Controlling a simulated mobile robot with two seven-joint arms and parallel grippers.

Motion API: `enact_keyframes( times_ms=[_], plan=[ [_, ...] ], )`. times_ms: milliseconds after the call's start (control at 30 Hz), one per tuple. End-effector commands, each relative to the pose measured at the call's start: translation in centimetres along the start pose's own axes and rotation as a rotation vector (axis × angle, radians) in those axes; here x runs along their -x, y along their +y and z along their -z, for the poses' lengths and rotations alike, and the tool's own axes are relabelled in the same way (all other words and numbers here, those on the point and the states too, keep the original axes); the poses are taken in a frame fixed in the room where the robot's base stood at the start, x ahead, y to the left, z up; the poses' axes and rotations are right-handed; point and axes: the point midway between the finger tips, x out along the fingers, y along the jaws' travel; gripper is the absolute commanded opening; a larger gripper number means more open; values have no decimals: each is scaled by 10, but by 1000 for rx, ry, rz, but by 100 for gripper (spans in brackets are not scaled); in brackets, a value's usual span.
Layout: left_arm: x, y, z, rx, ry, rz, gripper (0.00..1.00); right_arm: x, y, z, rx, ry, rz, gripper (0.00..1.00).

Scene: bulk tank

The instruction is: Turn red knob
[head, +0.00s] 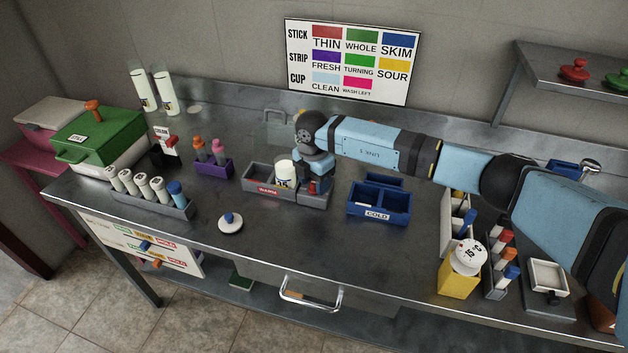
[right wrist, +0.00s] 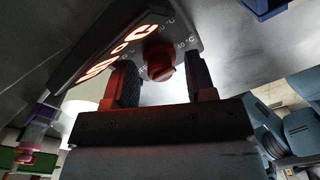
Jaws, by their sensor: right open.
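The red knob (right wrist: 160,60) is on the face of a dark grey unit with glowing red digits and °C marks around the knob. In the right wrist view my right gripper (right wrist: 163,76) is open, with one finger on each side of the knob. Gaps show between knob and fingers, so I see no grip. In the head view the right gripper (head: 314,179) points down at the right end of the grey unit (head: 255,178), and a bit of red shows below it. The fingers largely hide the knob there. My left gripper is not in view.
A white jar (head: 286,173) stands on the unit, just left of the gripper. A blue COLD box (head: 379,207) is close on the right. A purple holder (head: 215,167) stands to the left. The bench front (head: 300,245) is mostly clear, with a white lidded disc (head: 230,224).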

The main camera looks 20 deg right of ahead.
Motion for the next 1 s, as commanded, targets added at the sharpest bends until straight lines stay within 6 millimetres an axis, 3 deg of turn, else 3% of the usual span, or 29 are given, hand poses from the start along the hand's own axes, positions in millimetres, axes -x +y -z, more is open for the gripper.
enact_keyframes(
  times_ms=[33, 200, 267, 667, 1000],
  plan=[
    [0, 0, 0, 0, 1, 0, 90, 0, 0, 0, 0, 0, 0, 50],
    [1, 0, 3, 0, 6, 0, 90, 0, 0, 0, 0, 0, 0, 11],
    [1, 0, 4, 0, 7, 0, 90, 0, 0, 0, 0, 0, 0, 1],
    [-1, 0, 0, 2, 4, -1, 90, -1, 0, 0, 67, -2, 0, 1],
    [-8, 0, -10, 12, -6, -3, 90, -1, 0, 0, 326, -10, 0, 1]
  ],
)
